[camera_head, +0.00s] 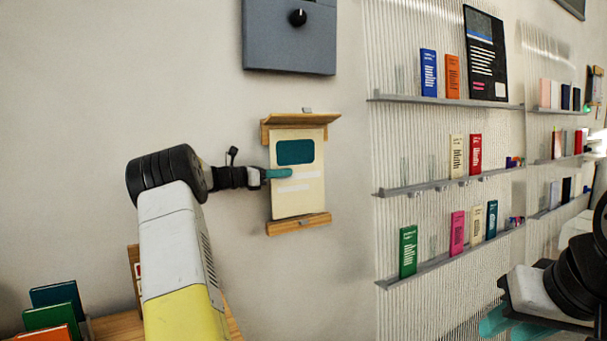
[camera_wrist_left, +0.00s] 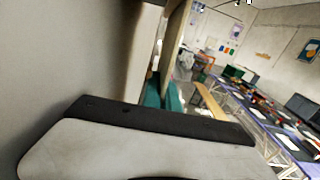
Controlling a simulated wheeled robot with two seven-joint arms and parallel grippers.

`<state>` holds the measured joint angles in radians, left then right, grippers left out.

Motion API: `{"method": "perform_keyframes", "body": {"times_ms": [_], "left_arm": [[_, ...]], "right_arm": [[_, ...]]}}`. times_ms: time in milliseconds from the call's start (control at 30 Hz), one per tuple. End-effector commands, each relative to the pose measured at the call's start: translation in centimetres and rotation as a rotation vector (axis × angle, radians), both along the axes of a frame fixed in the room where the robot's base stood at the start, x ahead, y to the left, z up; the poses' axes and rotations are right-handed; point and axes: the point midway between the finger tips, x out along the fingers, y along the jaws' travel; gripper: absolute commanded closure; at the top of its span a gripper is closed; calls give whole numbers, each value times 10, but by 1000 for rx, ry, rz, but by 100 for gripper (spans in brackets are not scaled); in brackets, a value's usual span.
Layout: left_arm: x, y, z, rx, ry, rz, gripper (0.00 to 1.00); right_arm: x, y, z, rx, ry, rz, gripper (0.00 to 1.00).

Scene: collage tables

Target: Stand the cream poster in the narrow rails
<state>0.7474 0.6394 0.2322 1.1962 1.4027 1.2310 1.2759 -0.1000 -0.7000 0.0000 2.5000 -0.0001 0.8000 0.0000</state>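The cream poster (camera_head: 312,184), with a teal block near its top, is upright and slightly tilted at the wall. It is between the upper wooden rail (camera_head: 300,119) and the lower wooden rail (camera_head: 298,225). Its bottom edge meets the lower rail in the picture; I cannot tell whether either edge sits inside a rail. My left gripper (camera_head: 280,174) is shut on the poster's left side, one teal finger in front, the other hidden behind. The left wrist view shows both teal fingers (camera_wrist_left: 163,93) around the poster's edge (camera_wrist_left: 176,35). My right gripper (camera_head: 512,326) appears open and empty at lower right.
A grey wall box (camera_head: 290,35) hangs above the rails. Shelves (camera_head: 450,188) with several upright books and cards line the ribbed wall to the right. Several coloured books (camera_head: 52,311) stand on a wooden surface at lower left. Wall below the rails is clear.

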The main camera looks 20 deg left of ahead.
Motion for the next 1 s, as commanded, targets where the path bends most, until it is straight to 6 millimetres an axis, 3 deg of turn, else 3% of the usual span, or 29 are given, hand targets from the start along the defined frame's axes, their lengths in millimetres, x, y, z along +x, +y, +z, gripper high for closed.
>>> {"method": "perform_keyframes", "body": {"times_ms": [1000], "left_arm": [[-1,-1,-12,0,0,0,100]], "right_arm": [[0,0,0,0,0,0,67]]}}
